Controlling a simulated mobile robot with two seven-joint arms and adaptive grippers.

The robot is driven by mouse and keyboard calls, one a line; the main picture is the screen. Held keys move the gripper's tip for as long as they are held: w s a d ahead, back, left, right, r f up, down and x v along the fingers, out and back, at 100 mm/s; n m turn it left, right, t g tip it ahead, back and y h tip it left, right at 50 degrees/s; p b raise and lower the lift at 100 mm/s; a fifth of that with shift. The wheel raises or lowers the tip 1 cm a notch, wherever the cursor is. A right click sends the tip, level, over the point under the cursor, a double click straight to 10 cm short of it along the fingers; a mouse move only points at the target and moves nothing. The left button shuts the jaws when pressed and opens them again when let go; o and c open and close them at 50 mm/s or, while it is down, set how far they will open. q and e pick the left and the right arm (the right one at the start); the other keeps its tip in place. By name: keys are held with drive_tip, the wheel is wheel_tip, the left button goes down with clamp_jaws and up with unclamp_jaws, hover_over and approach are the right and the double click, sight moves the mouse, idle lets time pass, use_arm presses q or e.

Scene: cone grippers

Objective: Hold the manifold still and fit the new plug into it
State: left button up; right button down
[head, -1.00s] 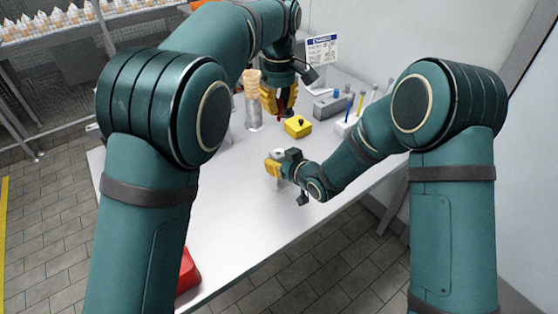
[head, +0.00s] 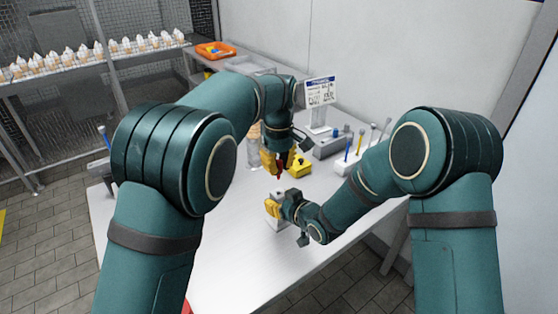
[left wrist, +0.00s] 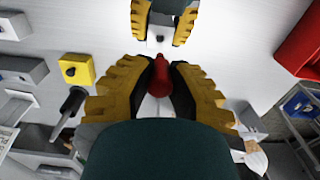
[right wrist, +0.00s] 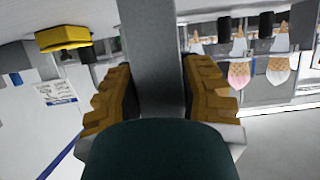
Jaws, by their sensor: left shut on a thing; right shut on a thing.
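My left gripper (head: 279,165) is shut on a red plug (left wrist: 161,78), which points toward the manifold. In the head view the plug sits above and just beyond the manifold, apart from it. My right gripper (head: 277,209) is shut on the manifold (right wrist: 152,50), a grey upright block on the table with one finger on each side. In the left wrist view the manifold's top (left wrist: 160,22) shows a small dark hole, ahead of the plug's tip. The plug's far end is partly hidden between the left fingers.
A yellow block with a black knob (head: 299,168) stands just right of my left gripper. Behind are a grey box (head: 331,146), a rack of upright tools (head: 352,164) and a sign (head: 320,92). A red object (left wrist: 300,42) lies on the near table side. The table's left middle is clear.

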sight(279, 176)
use_arm(q)
drive_tip(key=shift+f, duration=0.1)
idle(0.3)
drive_tip(key=shift+f, duration=1.9)
use_arm(e)
drive_tip(key=shift+f, duration=0.1)
use_arm(q)
drive_tip(key=shift+f, duration=1.65)
drive_tip(key=o, duration=0.8)
wheel_tip(279, 176, up, 12)
idle(0.5)
use_arm(e)
drive_tip(key=shift+c, duration=1.1)
unclamp_jaws()
